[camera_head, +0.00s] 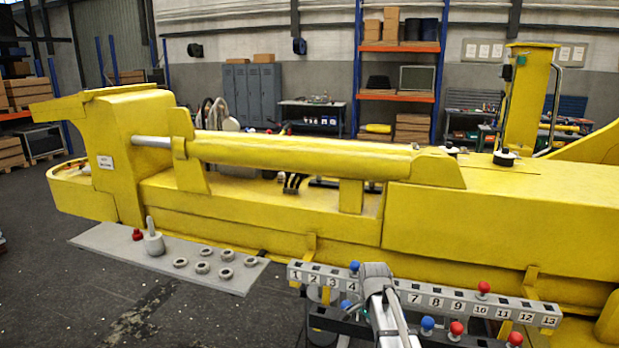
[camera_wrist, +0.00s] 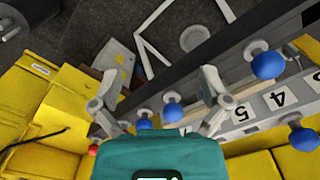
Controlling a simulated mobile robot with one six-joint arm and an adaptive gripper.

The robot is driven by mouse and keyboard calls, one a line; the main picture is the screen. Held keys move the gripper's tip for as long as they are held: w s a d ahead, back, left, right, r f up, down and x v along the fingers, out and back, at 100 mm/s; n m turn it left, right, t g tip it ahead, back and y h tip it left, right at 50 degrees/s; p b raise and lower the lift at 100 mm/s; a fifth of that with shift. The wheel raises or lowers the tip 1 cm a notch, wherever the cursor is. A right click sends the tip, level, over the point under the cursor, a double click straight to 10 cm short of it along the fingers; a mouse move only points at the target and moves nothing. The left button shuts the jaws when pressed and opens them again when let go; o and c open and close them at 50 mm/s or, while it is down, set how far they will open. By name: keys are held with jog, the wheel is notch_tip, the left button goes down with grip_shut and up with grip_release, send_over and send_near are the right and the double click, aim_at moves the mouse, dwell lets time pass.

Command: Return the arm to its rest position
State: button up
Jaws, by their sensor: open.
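My arm (camera_head: 385,312) rises from the bottom edge in the head view, in front of the numbered rail (camera_head: 440,289), and covers part of it around labels 5 and 6. My gripper (camera_wrist: 160,80) shows in the wrist view with its two fingers spread wide apart. Nothing is held between the fingers. The fingers are not clearly visible in the head view. A blue knob (camera_wrist: 172,112) appears between the fingers in the wrist view; I cannot tell whether anything touches it.
More blue knobs (camera_head: 428,323) and red knobs (camera_head: 456,328) stick out around the rail. The large yellow boom (camera_head: 300,158) lies behind it. A grey floor plate (camera_head: 210,284) holds several rings (camera_head: 202,267), a grey pin (camera_head: 153,240) and a red knob (camera_head: 137,234). Floor at lower left is clear.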

jog(key=s+f+n+b, duration=1.1)
jog(key=s+f+b, duration=0.1)
jog(key=s, duration=0.3)
jog(key=shift+s+f+n, duration=0.3)
jog(key=shift+s+f, duration=0.05)
jog(key=shift+f, duration=0.45)
